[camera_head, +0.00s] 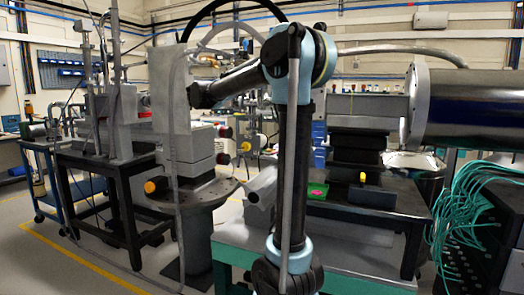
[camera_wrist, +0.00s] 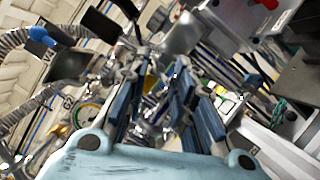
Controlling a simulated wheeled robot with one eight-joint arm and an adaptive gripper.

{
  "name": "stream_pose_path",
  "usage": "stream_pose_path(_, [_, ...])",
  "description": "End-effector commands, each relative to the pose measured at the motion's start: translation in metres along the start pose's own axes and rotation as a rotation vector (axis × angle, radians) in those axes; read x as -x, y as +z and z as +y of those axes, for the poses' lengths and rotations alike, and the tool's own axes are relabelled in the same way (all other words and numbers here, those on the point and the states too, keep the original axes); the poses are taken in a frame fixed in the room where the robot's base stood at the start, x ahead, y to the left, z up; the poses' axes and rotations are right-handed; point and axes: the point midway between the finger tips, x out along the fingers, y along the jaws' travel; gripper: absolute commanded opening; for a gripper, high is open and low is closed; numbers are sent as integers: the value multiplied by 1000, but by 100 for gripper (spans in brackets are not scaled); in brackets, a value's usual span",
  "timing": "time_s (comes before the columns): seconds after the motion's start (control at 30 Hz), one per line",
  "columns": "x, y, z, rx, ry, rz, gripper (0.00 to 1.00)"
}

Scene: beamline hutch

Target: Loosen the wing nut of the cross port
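My gripper (camera_wrist: 157,85) shows in the wrist view with its two blue-padded fingers apart and a gap between them. Small metallic and yellowish parts show through the gap, seemingly behind the fingers; I cannot tell what they are. I cannot pick out the cross port or its wing nut for certain in either view. In the head view my arm rises in the middle and bends to the left; the gripper is not clear there. Beyond that stands a grey instrument (camera_head: 190,145) with red and yellow knobs, on a round pedestal table (camera_head: 200,192).
A large dark cylinder (camera_head: 470,110) juts in at the right, above green cables (camera_head: 465,205). A black table (camera_head: 385,205) stands behind my arm. A blue cart (camera_head: 45,180) is at the left. Free floor (camera_head: 60,245) lies at the front left. A corrugated hose (camera_wrist: 30,105) shows in the wrist view.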

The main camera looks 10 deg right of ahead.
Motion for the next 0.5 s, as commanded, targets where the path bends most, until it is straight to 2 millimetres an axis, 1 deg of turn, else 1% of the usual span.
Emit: stream_pose_path(0.5, [-1, 2, 6, -486, -202, -1, 23])
